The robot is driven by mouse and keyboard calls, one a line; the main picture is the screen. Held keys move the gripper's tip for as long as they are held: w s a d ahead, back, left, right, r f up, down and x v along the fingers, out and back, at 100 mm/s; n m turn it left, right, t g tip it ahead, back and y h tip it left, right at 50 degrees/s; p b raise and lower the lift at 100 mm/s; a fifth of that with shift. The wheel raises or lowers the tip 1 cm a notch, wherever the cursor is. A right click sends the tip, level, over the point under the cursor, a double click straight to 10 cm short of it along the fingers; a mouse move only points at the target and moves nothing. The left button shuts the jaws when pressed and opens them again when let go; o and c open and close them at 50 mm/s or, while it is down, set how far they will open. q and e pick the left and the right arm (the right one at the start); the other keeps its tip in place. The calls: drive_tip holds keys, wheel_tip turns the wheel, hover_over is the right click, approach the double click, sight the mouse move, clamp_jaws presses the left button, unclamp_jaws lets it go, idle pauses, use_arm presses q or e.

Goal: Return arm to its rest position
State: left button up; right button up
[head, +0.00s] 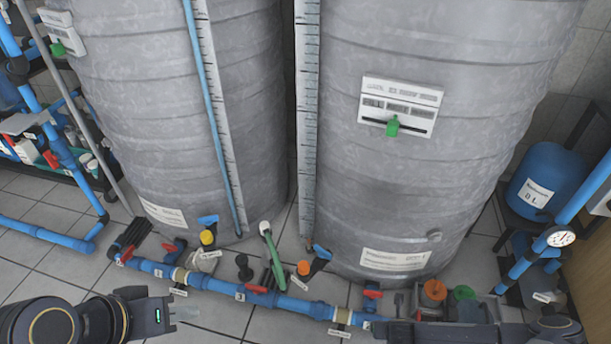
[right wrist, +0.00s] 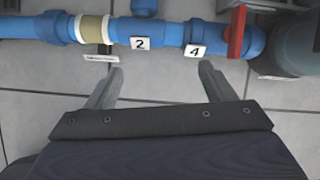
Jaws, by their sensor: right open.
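My left gripper (head: 184,313) shows at the lower left of the head view, its dark arm coming in from the left edge. Its fingers point right above the floor; I cannot tell whether they are open or shut. My right arm (head: 555,330) shows at the bottom right of the head view. In the right wrist view my right gripper (right wrist: 160,84) is open, with nothing between its fingers. Its fingertips point at the blue pipe (right wrist: 165,32) with tags 2 and 4 and stay apart from it. A red valve handle (right wrist: 236,30) is at the right.
Two large grey tanks (head: 185,110) (head: 430,190) stand behind the low blue pipe run (head: 225,290), which carries several valves. A blue vessel (head: 550,175) and gauge (head: 561,237) stand right. Tiled floor (head: 60,270) is open at left.

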drive_tip(key=w+d+r+n+t+y, duration=0.1)
drive_tip(key=w+r+n+y, duration=0.15)
drive_tip(key=r+n, duration=0.9)
drive_tip(key=w+r+n+t+y, duration=0.1)
drive_tip(key=w+r+n, duration=0.45)
drive_tip(key=r, duration=1.05)
drive_tip(key=s+a+r+n+g, duration=0.1)
drive_tip(key=s+a+r+n, duration=0.1)
drive_tip(key=s+r+n, duration=0.6)
drive_tip(key=s+a+r+n, duration=0.2)
drive_tip(key=s+r+n, duration=0.4)
drive_tip(key=r, duration=0.4)
drive_tip(key=s+a+r+n+y, duration=0.15)
drive_tip(key=s+n, duration=0.25)
drive_tip(key=s, duration=0.6)
wheel_tip(320, 180, up, 30)
drive_tip(key=p, duration=2.9)
drive_tip(key=shift+w+r+g+p, duration=0.15)
drive_tip(key=shift+r+g+p, duration=0.05)
drive_tip(key=shift+g+p, duration=0.1)
